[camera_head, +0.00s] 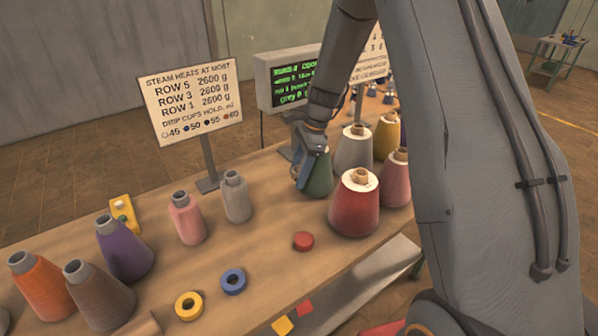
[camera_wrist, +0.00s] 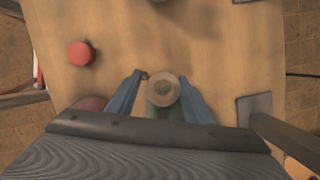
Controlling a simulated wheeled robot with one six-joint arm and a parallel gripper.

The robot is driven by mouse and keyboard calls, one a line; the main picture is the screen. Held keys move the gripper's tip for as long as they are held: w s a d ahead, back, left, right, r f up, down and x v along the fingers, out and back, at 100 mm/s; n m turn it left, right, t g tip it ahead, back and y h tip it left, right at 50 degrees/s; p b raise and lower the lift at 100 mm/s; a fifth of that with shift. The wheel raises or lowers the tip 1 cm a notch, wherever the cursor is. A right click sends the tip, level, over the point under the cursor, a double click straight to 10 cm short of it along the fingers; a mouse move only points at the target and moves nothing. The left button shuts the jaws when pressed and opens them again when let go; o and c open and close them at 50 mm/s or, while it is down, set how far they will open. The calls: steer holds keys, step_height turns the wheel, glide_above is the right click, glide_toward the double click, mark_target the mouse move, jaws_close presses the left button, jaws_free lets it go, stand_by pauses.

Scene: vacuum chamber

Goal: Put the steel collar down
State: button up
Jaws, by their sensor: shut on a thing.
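My gripper (camera_wrist: 162,82) points down, with its two blue fingers on either side of a green cone (camera_head: 319,178). The cone's round, pale top (camera_wrist: 163,90) sits between the fingertips in the wrist view, and some of its green body shows below. In the head view my gripper (camera_head: 308,165) covers the cone's upper part. The cone looks upright at the table, but its contact there is unclear. I cannot make out a steel collar for certain; I cannot tell whether the pale round top is one.
A red cone (camera_head: 354,208), a grey cone (camera_head: 353,152) and others crowd the right. A red disc (camera_head: 303,241), blue ring (camera_head: 233,281) and yellow ring (camera_head: 188,306) lie in front. A sign (camera_head: 190,98) and a screen (camera_head: 290,80) stand behind. Bare table (camera_head: 265,220) lies left of my gripper.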

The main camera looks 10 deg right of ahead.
steer(key=shift+f, duration=0.6)
steer(key=o, duration=1.2)
steer(key=shift+r, duration=0.1)
steer(key=b+v, duration=0.4)
steer(key=v, duration=0.9)
steer(key=s+f+n+h, duration=0.1)
steer(key=s+f+n, duration=0.1)
steer(key=s+n, duration=0.3)
steer(key=s+f+n+t+h, duration=0.1)
steer(key=s+n, duration=0.5)
steer(key=s, duration=0.6)
steer(key=s+f+n+h, duration=0.1)
steer(key=s+f+n, duration=0.1)
steer(key=s+n, duration=0.4)
steer(key=shift+s+f, duration=0.15)
steer(key=shift+s, duration=0.45)
steer(key=shift+s+f, duration=0.2)
steer(key=shift+s, duration=0.4)
